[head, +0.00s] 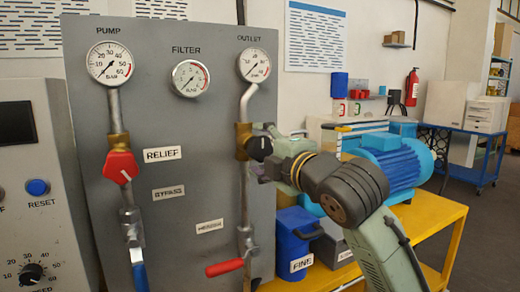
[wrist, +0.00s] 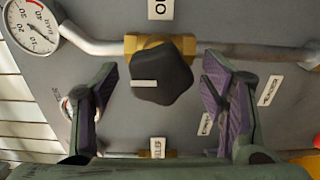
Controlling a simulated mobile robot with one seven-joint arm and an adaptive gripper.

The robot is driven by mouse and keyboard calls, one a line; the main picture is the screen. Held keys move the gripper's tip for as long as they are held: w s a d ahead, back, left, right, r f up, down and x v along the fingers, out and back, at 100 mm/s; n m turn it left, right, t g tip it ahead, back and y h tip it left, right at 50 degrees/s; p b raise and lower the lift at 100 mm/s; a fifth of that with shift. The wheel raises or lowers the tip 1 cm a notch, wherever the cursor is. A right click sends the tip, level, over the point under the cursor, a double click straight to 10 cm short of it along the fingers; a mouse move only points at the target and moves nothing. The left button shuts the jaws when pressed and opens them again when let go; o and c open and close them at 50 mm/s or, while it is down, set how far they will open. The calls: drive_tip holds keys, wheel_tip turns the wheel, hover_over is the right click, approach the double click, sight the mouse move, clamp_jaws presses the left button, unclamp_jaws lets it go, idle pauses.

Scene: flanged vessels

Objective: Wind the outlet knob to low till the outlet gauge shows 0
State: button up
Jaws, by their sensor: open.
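The outlet knob (wrist: 160,72) is black and lobed, with a white bar mark pointing left in the wrist view. It sits on a brass valve body (wrist: 150,41) in the outlet pipe. My gripper (wrist: 158,82) is open, its two fingers on either side of the knob with gaps showing. In the head view my gripper (head: 276,158) is at the knob (head: 258,147) and partly hides it. The outlet gauge (head: 254,65) is above, its thin needle slanting; the exact reading is too small to tell. It also shows in the wrist view (wrist: 31,26).
The grey panel (head: 180,130) also carries the pump gauge (head: 110,63), filter gauge (head: 190,78) and red relief knob (head: 121,167). A red lever (head: 224,268) sticks out below the outlet valve. A blue bin (head: 293,242) and blue motor (head: 395,165) stand to the right.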

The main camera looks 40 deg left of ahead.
drive_tip(key=v, duration=1.1)
